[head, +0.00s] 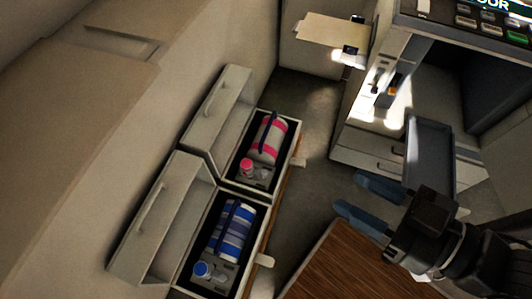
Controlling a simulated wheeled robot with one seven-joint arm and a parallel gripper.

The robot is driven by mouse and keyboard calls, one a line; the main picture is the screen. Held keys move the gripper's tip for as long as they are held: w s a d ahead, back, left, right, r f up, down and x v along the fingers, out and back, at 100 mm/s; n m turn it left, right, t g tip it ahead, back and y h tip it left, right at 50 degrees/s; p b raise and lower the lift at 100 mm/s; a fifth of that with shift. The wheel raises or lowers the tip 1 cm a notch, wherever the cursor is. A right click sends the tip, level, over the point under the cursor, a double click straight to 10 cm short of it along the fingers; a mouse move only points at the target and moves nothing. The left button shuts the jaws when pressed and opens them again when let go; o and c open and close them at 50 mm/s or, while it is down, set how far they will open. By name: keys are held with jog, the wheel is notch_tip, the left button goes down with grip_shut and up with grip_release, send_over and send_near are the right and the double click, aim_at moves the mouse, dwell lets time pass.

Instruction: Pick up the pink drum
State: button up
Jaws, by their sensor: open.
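The pink drum (266,151) is a cylinder with pink and white bands. It lies tilted in the picture inside the farther open box (298,138), left of centre. A dark blue bar or strap crosses part of it, and a small pink-capped item (247,168) sits by its near end. My gripper (350,194) is at the right, with two blue fingers spread apart and pointing left. It is empty, and in the picture it is well to the right of the drum and lower. The drum's underside is hidden in the box.
A blue striped drum (232,236) lies in the nearer open box, with a blue-capped item (203,270) beside it. Raised lids (218,108) stand left of the boxes. A brown wooden surface (333,268) is below my gripper. A grey cabinet (365,142) stands at the upper right.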

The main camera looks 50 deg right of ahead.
notch_tip(320, 180, down, 46)
jog(key=b, duration=4.5)
jog(key=m+h+p, duration=1)
jog(key=m+p, duration=0.2)
jog(key=m, duration=1.3)
send_near(266, 133)
jog(key=shift+w+d+f, duration=0.3)
jog(key=shift+w+f, duration=0.05)
jog(key=shift+w, duration=0.15)
jog(key=shift+w+d+f, duration=0.3)
jog(key=shift+w+f, duration=0.05)
jog(key=shift+w, duration=0.15)
jog(key=shift+x, duration=1.2)
jog(key=shift+r+b+x, duration=0.1)
jog(key=shift+b+x, duration=0.4)
jog(key=shift+x, duration=0.8)
jog(key=shift+r+b+x, duration=0.15)
jog(key=shift+b+x, duration=0.35)
jog(key=shift+x, duration=0.8)
jog(key=shift+c, duration=0.4)
grip_shut()
